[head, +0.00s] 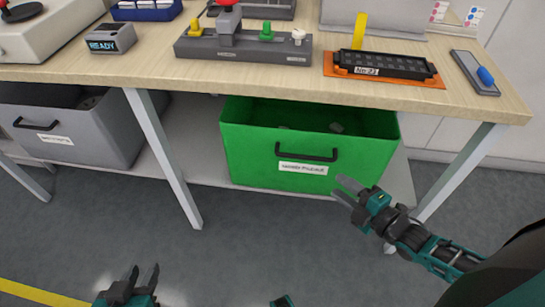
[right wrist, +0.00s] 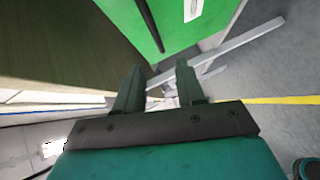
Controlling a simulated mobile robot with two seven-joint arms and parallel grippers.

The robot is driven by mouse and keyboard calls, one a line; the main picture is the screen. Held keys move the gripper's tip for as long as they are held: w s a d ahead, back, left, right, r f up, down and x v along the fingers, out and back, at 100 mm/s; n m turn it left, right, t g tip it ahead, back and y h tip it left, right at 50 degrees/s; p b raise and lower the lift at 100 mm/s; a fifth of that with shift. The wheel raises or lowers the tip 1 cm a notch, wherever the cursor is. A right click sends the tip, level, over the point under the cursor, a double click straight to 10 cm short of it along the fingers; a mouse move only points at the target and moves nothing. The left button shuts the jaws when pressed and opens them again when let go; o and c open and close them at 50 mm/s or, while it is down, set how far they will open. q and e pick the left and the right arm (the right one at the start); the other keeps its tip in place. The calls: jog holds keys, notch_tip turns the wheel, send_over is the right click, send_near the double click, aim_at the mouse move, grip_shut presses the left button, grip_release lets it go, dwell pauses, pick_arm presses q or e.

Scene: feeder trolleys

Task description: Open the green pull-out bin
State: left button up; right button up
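The green bin (head: 255,160) sits on the shelf under the wooden table in the head view, with a dark handle (head: 307,153) and a white label on its front. Its open top shows a few small items inside. The bin also shows in the right wrist view (right wrist: 165,15), with part of its handle (right wrist: 149,22). My right gripper (head: 342,190) is open and empty, in front of the bin's lower right and below the handle; its spread fingers show in the right wrist view (right wrist: 158,82). My left gripper (head: 140,275) is open and empty, low over the floor at bottom left.
A grey bin (head: 75,135) with a handle stands on the shelf at left. Table legs (head: 165,160) and (head: 460,170) flank the green bin. The tabletop (head: 150,75) holds a button panel (head: 245,47), an orange tray (head: 385,78) and other items. The floor in front is clear.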

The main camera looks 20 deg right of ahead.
aim_at(308, 157)
jog(key=shift+n, duration=0.7)
jog(key=b+x, duration=0.1)
jog(key=x, duration=0.3)
jog(key=b+x, duration=0.1)
jog(key=x, duration=0.3)
jog(key=b+x, duration=0.1)
jog(key=x, duration=0.4)
jog(key=shift+w+d+r+b, duration=0.1)
jog(key=shift+w+d+b, duration=0.15)
jog(key=shift+d+b, duration=0.15)
jog(key=shift+w+a, duration=0.2)
jog(key=shift+w, duration=0.25)
jog(key=shift+c, duration=0.5)
grip_shut()
